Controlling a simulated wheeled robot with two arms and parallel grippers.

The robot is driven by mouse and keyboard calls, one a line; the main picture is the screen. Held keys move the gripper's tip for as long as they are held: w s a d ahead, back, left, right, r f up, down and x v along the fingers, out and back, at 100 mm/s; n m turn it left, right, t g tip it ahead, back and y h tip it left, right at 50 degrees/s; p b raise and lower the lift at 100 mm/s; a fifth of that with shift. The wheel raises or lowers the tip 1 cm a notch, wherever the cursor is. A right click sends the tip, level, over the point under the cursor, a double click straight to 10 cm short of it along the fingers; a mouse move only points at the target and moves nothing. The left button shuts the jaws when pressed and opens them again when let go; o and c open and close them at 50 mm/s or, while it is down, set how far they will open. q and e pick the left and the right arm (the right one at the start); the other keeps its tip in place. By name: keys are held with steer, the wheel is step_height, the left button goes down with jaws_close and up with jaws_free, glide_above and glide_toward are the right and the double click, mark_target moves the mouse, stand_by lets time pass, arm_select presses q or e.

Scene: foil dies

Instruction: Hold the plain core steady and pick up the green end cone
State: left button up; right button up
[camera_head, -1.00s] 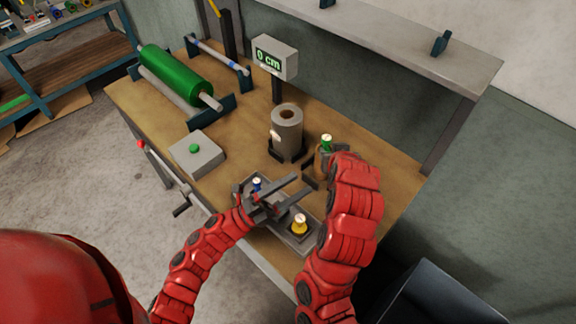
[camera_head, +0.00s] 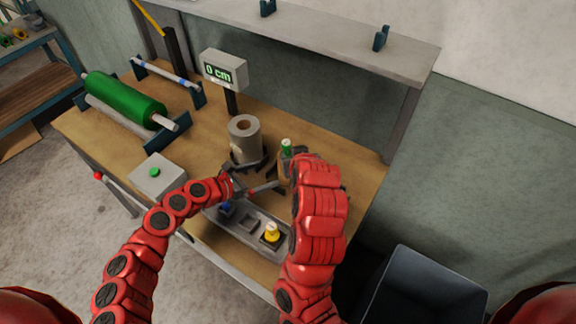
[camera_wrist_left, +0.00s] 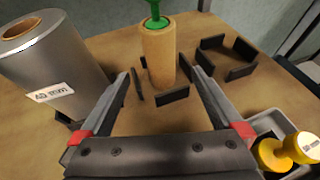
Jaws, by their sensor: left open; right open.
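The plain core (camera_wrist_left: 158,58) is a tan upright cylinder in the left wrist view, standing among low dark brackets. The green end cone (camera_wrist_left: 155,22) sits at its top, narrow stem up. In the head view the green cone (camera_head: 286,147) shows above the core (camera_head: 283,165), which my right arm partly covers. My left gripper (camera_wrist_left: 160,82) is open, its two fingers pointing toward the core with the core beyond and between their tips; nothing is held. In the head view my left gripper (camera_head: 264,174) is just left of the core. My right gripper's jaws are hidden behind its own arm.
A grey foil roll (camera_head: 244,138) stands close left of the core. A grey tray (camera_head: 258,224) at the front holds a blue piece (camera_head: 226,208) and a yellow cone (camera_head: 271,231). A green roll (camera_head: 122,98) and button box (camera_head: 157,174) are further left.

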arm_select(q)
steer(key=x, duration=1.1)
steer(key=shift+x, duration=0.9)
steer(key=shift+d+f, duration=0.15)
